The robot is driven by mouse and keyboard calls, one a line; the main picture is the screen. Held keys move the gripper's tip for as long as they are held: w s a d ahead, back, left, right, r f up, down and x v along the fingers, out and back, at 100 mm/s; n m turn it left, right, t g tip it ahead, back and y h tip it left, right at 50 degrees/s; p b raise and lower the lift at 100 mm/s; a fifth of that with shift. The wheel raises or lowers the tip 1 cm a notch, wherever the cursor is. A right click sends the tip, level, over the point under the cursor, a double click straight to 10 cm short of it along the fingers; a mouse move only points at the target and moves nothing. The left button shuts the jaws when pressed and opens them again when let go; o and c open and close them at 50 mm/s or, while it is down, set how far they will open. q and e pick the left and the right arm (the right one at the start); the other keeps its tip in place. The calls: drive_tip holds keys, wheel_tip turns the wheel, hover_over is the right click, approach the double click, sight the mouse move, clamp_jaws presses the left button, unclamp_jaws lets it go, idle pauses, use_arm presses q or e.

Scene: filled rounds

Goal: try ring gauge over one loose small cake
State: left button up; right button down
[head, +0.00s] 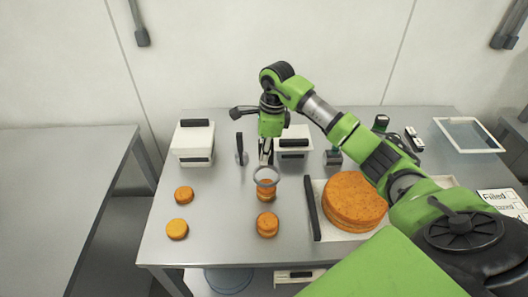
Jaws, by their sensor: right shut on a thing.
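My right gripper (265,154) points down over the steel table and is shut on the grey ring gauge (265,183). The ring gauge overlaps the top of a small orange-brown cake (267,196) in the picture; I cannot tell whether it is around the cake or just above it. Another small cake (267,224) stands in front of it. Two more small cakes, one farther back (184,194) and one nearer (177,229), sit at the left of the table, apart from the gripper. My left gripper is not in view.
A large round cake (352,198) sits on a pale board right of the ring, with a dark bar along its left side. White boxes (192,141) stand at the back. A clear tray (469,135) lies at the back right. The front left of the table (215,245) is clear.

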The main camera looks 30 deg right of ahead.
drive_tip(key=shift+f+b, duration=0.7)
drive_tip(key=shift+f, duration=0.65)
drive_tip(key=shift+r, duration=0.2)
drive_tip(key=shift+f+b, duration=1.65)
drive_tip(key=shift+f, duration=0.45)
drive_tip(key=shift+a, duration=0.1)
drive_tip(key=c, duration=1.5)
unclamp_jaws()
drive_tip(key=shift+o, duration=0.2)
drive_tip(key=shift+r, duration=0.15)
